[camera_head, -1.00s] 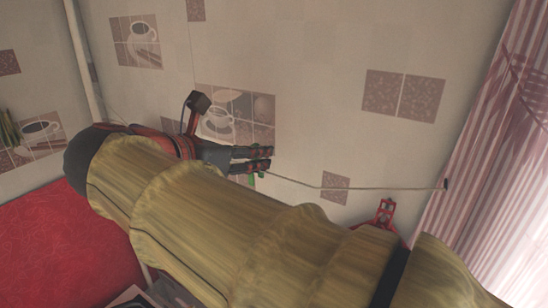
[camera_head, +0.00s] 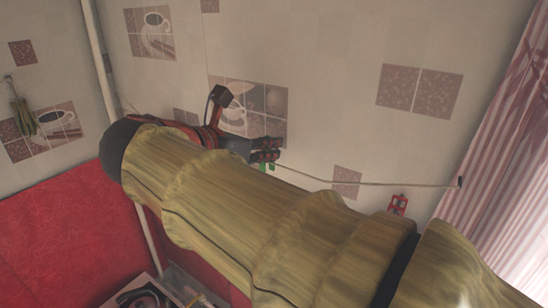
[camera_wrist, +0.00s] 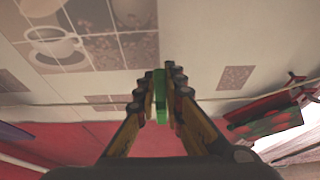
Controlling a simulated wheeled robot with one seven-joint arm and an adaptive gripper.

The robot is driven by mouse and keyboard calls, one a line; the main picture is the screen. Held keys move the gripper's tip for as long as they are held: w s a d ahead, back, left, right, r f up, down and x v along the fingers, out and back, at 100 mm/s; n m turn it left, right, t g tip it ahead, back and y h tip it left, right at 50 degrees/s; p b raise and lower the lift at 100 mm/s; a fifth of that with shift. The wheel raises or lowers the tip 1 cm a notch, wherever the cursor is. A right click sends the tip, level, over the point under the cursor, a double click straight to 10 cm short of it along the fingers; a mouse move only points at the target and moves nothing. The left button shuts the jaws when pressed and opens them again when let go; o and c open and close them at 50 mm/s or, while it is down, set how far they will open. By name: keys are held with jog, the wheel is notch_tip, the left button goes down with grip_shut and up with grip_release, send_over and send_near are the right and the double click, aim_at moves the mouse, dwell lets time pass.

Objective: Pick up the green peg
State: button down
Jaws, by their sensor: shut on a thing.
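The green peg (camera_wrist: 160,95) is gripped between the two fingers of my gripper (camera_wrist: 162,90) in the wrist view. It stands upright between the fingertips. In the head view my gripper (camera_head: 268,152) is in front of the tiled wall beside a thin cord, and only small green bits of the peg (camera_head: 271,167) show below the fingers. The cord (camera_head: 330,181) runs from the gripper area to a dark mount on the right. I cannot tell whether the peg still touches the cord.
A red peg-like thing (camera_head: 397,204) is near the cord on the right; the wrist view shows red and green patterned fabric (camera_wrist: 265,122) there. A pink curtain (camera_head: 490,130) hangs at far right. A green bundle (camera_head: 22,117) hangs on the left wall.

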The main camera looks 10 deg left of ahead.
dwell(0.3)
jog(key=shift+r, duration=0.55)
jog(key=s+a+r+b, duration=0.1)
jog(key=s+a+r, duration=0.1)
jog(key=s+r, duration=1)
jog(key=shift+s+b, duration=0.35)
jog(key=shift+s, duration=0.6)
jog(key=shift+a+f, duration=0.1)
